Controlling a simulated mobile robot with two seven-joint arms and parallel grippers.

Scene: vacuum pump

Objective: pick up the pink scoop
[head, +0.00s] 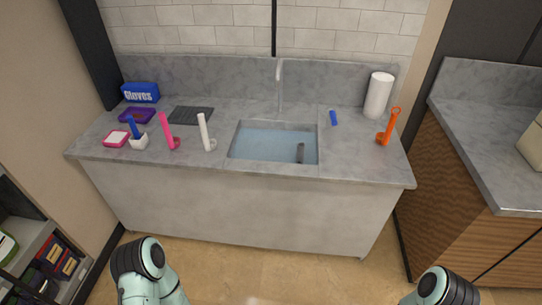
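A pink scoop (168,132) stands with its handle up on the left part of the grey counter (240,181). Its small round cup rests on the counter at the handle's foot. A white scoop (204,133) of similar shape stands to its right. My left arm shows at the bottom left and my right arm at the bottom right, both in front of the counter and well apart from the scoop. Neither gripper can be seen.
A sink (270,144) with water and a dark object (300,152) sits mid-counter. Left are a white cup (138,142), pink-edged tray (116,138), purple tray (136,115), glove box (141,92) and dark mat (191,115). Right are an orange scoop (388,128), paper roll (378,95) and blue item (333,118).

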